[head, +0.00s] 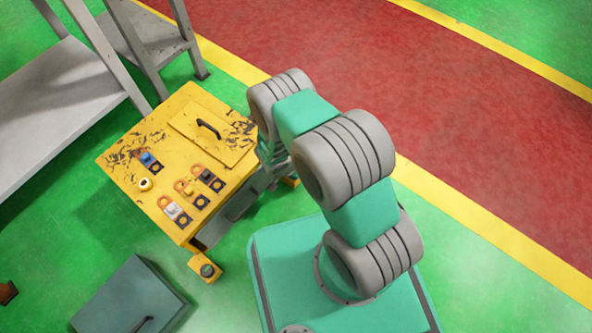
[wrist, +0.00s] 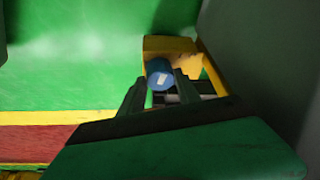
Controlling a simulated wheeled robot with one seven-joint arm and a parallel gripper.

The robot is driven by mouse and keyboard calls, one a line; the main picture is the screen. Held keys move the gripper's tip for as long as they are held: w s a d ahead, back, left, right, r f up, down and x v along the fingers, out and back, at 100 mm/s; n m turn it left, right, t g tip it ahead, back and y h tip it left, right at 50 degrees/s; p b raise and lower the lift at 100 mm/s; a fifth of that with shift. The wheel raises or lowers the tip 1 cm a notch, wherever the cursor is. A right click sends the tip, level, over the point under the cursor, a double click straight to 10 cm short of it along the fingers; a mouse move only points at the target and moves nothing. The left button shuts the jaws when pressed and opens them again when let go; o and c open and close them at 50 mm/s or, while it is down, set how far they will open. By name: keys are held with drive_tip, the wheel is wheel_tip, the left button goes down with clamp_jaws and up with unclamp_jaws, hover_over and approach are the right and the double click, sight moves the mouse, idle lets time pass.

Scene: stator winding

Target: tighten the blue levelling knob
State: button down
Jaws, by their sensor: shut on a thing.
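The blue levelling knob (wrist: 159,72) shows in the wrist view as a short blue cylinder with a pale mark on its side. It sits at a yellow bracket (wrist: 168,45). My gripper (wrist: 160,86) has its two dark fingers on either side of the knob and is shut on it. The lower part of the knob is partly hidden by the fingers. In the head view my arm reaches down beside the yellow cabinet (head: 158,188), and I cannot make out the knob or the fingertips there.
The cabinet top carries several coloured switches, a pale round button (head: 145,184) and a lid with a black handle (head: 208,129). Another yellow foot (head: 207,268) stands at the cabinet's near corner. A grey-green box (head: 130,297) and a grey table (head: 60,90) stand left. Red floor lies open right.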

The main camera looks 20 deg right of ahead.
drive_tip(key=shift+w+a+r+m, duration=0.2)
drive_tip(key=shift+w+a+m, duration=0.05)
drive_tip(key=shift+w+m, duration=0.15)
drive_tip(key=c, duration=1.2)
unclamp_jaws()
drive_tip(key=o, duration=0.3)
drive_tip(key=shift+s+d, duration=0.1)
drive_tip(key=shift+o, duration=0.2)
drive_tip(key=shift+f, duration=0.1)
drive_tip(key=shift+s, duration=0.1)
drive_tip(key=p+v, duration=0.5)
drive_tip(key=v, duration=0.7)
drive_tip(key=shift+p, duration=0.3)
